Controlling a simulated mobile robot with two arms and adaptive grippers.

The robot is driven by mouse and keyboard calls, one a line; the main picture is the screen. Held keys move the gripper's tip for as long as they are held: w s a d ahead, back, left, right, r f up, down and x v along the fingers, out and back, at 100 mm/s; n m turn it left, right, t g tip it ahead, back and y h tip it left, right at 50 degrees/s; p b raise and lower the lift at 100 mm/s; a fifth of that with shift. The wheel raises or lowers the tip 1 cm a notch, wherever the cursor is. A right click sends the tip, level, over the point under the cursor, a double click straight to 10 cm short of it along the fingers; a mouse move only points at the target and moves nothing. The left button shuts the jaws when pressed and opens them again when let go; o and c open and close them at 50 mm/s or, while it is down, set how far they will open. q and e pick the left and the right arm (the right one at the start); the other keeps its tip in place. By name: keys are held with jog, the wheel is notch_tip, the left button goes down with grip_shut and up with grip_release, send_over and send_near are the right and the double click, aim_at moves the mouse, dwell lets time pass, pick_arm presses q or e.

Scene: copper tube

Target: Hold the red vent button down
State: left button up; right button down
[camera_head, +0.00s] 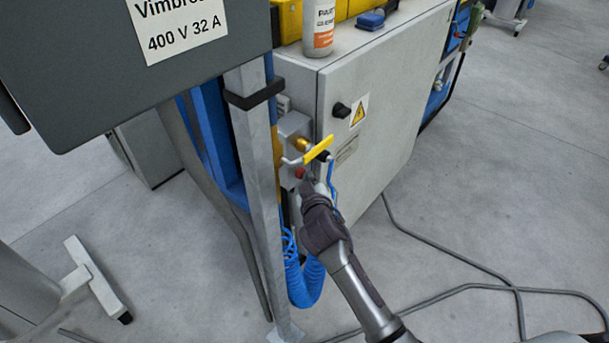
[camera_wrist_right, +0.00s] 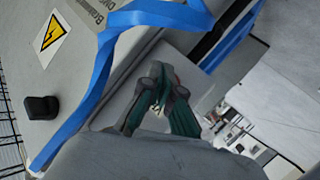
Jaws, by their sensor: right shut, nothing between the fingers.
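The red vent button (camera_head: 299,173) shows as a small red spot on the side of the grey cabinet, just below the yellow lever handle (camera_head: 318,150). My right gripper (camera_head: 308,184) reaches up from below, with its shut fingertips right by the button, slightly below and to its right. I cannot tell whether they touch or press it. In the right wrist view the fingers (camera_wrist_right: 162,92) are together with nothing held, pointing at the grey cabinet side; the button is not clearly visible there. My left gripper is not in view.
The grey cabinet (camera_head: 385,115) has a black knob (camera_head: 341,110) and a warning label. A metal post (camera_head: 258,180) stands left of the button. A coiled blue hose (camera_head: 305,281) hangs below. A blue strap (camera_wrist_right: 110,50) crosses the right wrist view. A cable lies on the floor.

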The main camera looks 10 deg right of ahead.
dwell(0.7)
jog(key=shift+s+d+p, duration=0.55)
jog(key=shift+s, duration=0.15)
jog(key=s+d+p, duration=0.1)
jog(key=s, duration=0.1)
jog(key=s+d+p, duration=0.1)
jog(key=s+d, duration=0.1)
dwell(0.4)
jog(key=shift+d+f, duration=0.1)
